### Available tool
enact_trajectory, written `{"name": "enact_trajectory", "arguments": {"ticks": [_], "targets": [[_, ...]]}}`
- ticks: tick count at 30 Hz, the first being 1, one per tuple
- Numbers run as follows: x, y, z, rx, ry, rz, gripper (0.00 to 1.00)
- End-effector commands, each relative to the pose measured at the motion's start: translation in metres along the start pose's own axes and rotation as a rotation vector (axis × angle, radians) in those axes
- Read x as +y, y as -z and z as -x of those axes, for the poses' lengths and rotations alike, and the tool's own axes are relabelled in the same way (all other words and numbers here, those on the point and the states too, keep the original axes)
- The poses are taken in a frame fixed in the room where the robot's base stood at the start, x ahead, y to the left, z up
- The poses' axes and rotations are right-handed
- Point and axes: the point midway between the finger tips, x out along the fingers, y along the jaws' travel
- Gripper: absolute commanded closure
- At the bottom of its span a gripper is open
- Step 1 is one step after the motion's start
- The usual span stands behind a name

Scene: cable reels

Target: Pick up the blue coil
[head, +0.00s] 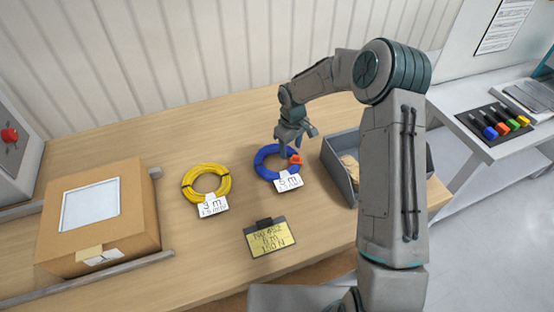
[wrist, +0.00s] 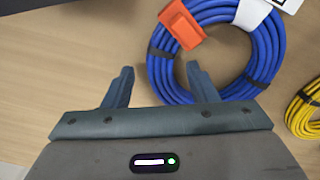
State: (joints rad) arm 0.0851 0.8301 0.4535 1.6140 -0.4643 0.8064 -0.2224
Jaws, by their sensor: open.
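The blue coil (head: 264,172) lies flat on the wooden table, with an orange clip and a white label on its right side. In the wrist view the blue coil (wrist: 265,55) fills the upper right, with dark ties around it and the orange clip (wrist: 180,25) at its upper left. My gripper (head: 296,138) is over the coil's far right part in the head view.
A yellow coil (head: 207,168) with a label lies to the left. A yellow tag card (head: 268,238) lies nearer. A grey bin (head: 336,168) stands close on the right, partly behind my arm. A cardboard box (head: 140,220) stands at the left. Bare table lies between them.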

Motion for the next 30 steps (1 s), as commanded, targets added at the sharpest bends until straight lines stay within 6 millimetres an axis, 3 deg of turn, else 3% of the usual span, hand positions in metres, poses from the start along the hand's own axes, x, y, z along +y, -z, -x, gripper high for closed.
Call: {"name": "enact_trajectory", "arguments": {"ticks": [10, 15, 16, 30], "targets": [[0.000, 0.000, -0.009, 0.000, -0.001, 0.000, 0.50], [0.000, 0.000, -0.009, 0.000, -0.001, 0.000, 0.98], [0.000, 0.000, -0.009, 0.000, -0.001, 0.000, 1.00], [0.001, 0.001, 0.001, 0.004, -0.003, 0.000, 1.00]]}}
